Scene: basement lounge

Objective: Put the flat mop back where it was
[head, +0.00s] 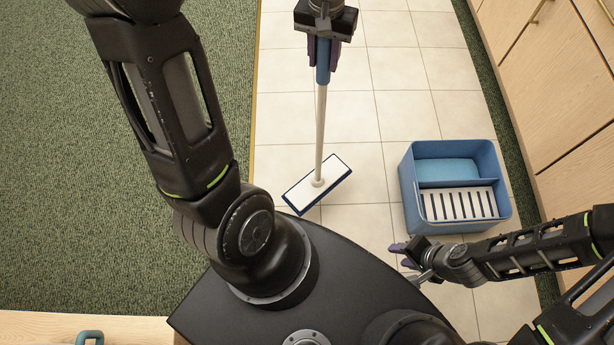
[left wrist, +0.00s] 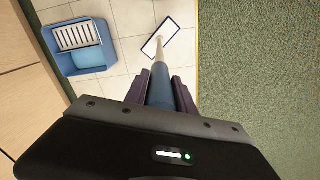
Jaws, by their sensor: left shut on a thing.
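The flat mop has a blue grip, a pale pole (head: 321,125) and a white rectangular head with a dark blue edge. My left gripper (head: 323,62) is shut on the mop's blue grip, near the top of the head view. The pole runs down to the mop head (head: 332,172) over the tiles; I cannot tell if it touches the floor. The left wrist view shows the blue grip (left wrist: 160,88) between the purple fingers and the mop head (left wrist: 161,38) beyond. My right gripper (head: 401,255) is low beside the blue bucket, its purple fingers apart and empty.
A blue bucket (head: 408,185) with a slatted white tray and a blue compartment stands on the tiles (head: 285,120), right of the mop head. Wooden cabinets (head: 545,80) line the right side over a green carpet strip. Green carpet (head: 60,150) lies left, beyond a yellow edge strip.

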